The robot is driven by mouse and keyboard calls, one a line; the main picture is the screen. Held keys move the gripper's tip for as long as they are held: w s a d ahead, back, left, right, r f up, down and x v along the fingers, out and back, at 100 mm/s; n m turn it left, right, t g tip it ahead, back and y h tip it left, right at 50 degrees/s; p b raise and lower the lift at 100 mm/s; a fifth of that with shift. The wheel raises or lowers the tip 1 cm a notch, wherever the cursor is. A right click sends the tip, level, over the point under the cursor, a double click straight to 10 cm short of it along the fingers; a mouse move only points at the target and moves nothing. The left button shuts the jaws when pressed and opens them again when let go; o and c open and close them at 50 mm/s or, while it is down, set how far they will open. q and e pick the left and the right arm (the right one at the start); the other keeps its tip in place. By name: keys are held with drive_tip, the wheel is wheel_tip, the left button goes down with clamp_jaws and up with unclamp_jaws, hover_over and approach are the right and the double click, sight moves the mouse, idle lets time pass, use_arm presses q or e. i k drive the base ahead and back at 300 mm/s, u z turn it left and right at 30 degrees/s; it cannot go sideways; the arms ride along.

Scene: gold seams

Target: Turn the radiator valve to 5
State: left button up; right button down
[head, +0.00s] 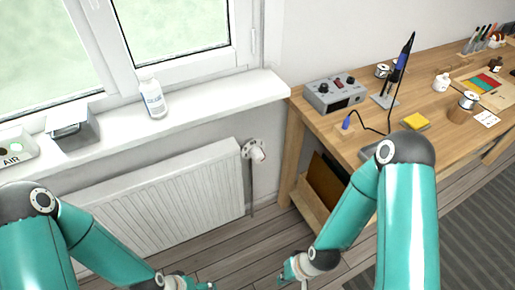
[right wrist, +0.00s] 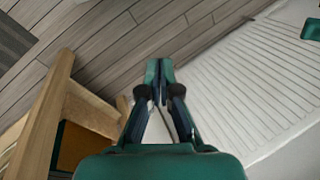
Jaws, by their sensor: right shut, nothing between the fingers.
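The radiator valve (head: 258,153) is a small white knob at the upper right end of the white radiator (head: 170,195), in front of a pale round plate with dark marks. Its setting is too small to read. My right gripper (head: 287,270) is low in the head view, below and right of the valve and apart from it. In the right wrist view its fingers (right wrist: 159,70) are together with nothing between them. My left gripper (head: 198,285) is at the bottom edge, partly cut off, and its jaws cannot be made out. I cannot make out the valve in the right wrist view.
A wooden workbench (head: 291,150) with electronics and tools stands right of the valve. A pipe runs down below the valve. The floor (head: 235,250) between my grippers is clear.

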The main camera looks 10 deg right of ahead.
sight(256, 153)
drive_tip(key=u, duration=0.05)
drive_tip(key=k, duration=1.1)
drive_tip(key=z, duration=0.5)
drive_tip(key=i, duration=1.4)
drive_tip(key=u, duration=0.2)
